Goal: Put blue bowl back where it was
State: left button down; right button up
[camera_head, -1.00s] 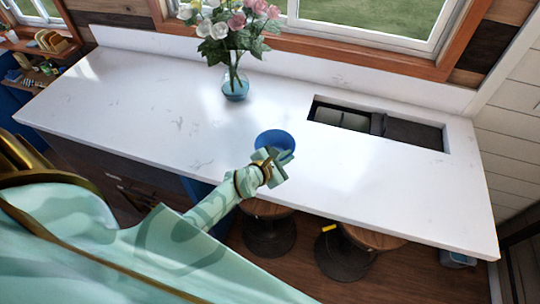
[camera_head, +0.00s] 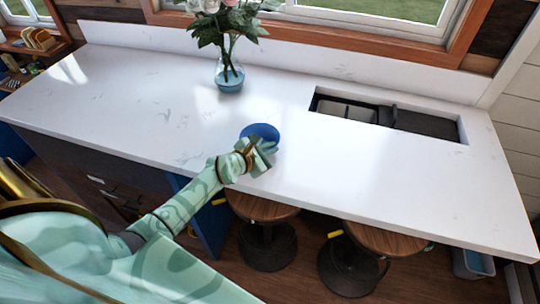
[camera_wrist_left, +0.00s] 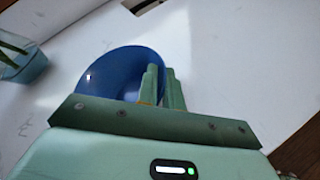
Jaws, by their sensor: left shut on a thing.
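The blue bowl (camera_head: 262,131) is at the front part of the white counter (camera_head: 330,180) in the head view. It also shows in the left wrist view (camera_wrist_left: 115,68), close beyond the fingers. My left gripper (camera_head: 266,152) is shut on the bowl's near rim; in the wrist view its fingers (camera_wrist_left: 163,88) are close together at the bowl's right side. Whether the bowl rests on the counter or hangs just above it I cannot tell. The gripper hides part of the near rim. My right gripper is not in view.
A glass vase with flowers (camera_head: 229,76) stands behind the bowl near the window. A sink opening (camera_head: 388,112) is at the back right. Wooden stools (camera_head: 262,208) stand under the front edge. The counter left and right of the bowl is clear.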

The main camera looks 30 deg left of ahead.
pick_arm(q)
jog(key=c, duration=1.5)
grip_release()
jog(key=p+v, duration=0.2)
jog(key=v, duration=1)
jog(key=shift+r, duration=0.1)
